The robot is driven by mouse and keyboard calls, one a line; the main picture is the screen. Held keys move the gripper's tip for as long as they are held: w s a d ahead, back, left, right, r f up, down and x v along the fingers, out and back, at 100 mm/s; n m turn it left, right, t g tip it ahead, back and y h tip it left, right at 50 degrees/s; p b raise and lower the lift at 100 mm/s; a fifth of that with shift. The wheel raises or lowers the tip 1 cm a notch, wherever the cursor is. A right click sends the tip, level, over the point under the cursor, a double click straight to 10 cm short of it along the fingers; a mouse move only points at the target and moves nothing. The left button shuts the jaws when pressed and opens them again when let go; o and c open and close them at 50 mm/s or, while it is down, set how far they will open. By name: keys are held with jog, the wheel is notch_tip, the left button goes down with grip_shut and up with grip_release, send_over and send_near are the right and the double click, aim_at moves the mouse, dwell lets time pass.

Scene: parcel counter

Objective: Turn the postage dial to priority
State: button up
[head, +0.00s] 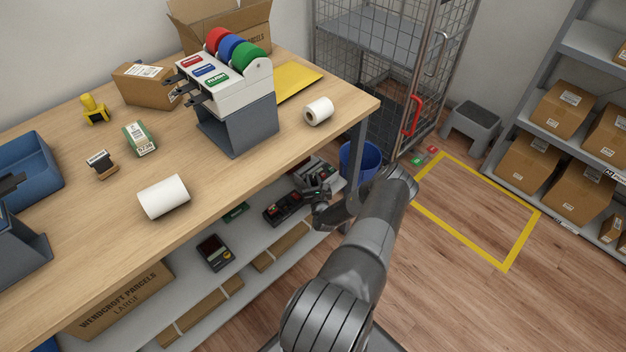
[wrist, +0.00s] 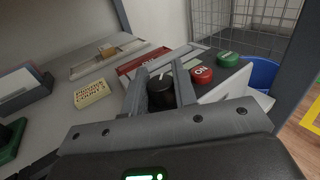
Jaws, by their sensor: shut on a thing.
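The postage dial (wrist: 161,98) is a round black knob with a pale pointer line on top, seen in the wrist view. My gripper (wrist: 160,78) is shut on it, with one grey finger on each side. The pointer line slants towards the upper right. In the head view my gripper (head: 316,190) is at the lower shelf under the counter, and the dial is hidden there.
A red button (wrist: 202,74) and a green button (wrist: 228,59) are close right of the dial.

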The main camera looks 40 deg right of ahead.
jog(key=m+g+h, duration=0.3)
jog(key=h, duration=0.1)
jog(key=shift+m+g, duration=0.3)
jog(key=o, duration=1)
jog(key=shift+c, duration=0.2)
jog(key=shift+a, duration=0.1)
jog(key=v, duration=1)
jog(key=shift+s+a, duration=0.2)
jog(key=shift+a, duration=0.05)
